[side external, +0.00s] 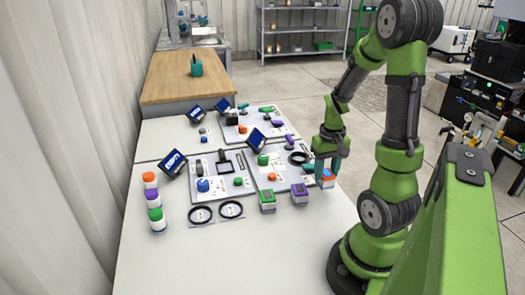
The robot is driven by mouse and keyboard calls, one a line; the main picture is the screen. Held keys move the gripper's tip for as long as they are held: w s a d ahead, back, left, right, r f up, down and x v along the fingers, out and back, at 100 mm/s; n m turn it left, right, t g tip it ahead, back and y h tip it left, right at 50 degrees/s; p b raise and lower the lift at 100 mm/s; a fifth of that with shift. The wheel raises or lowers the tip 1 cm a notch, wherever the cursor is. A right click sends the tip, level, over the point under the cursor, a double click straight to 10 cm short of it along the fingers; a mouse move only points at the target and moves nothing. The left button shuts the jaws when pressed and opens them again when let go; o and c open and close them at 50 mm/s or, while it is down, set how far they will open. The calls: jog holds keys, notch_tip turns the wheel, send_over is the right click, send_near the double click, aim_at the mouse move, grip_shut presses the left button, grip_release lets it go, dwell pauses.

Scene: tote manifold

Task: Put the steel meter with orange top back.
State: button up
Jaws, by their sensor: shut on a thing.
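The steel meter with orange top (328,181) is at the right edge of the white table, at the right end of a row of similar blocks. My gripper (326,171) points down at it, with teal fingers around its upper part, and is shut on it. The fingers hide part of the meter. I cannot tell whether its base touches the table. A purple-topped meter (299,194) and a green-topped meter (267,201) stand upright to its left, apart from it.
Grey panels (285,182) with knobs, valves and a dark ring lie left of my gripper. Tilted blue-screen displays (173,163) stand around them. Orange, purple and green-topped cylinders (154,199) stand at the left. Two black rings (231,209) lie in front. The table's front is clear.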

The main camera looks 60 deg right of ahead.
aim_at(326, 173)
jog(key=shift+f, duration=1.75)
jog(key=shift+f, duration=0.2)
jog(key=o, duration=1.2)
jog(key=shift+r, duration=0.2)
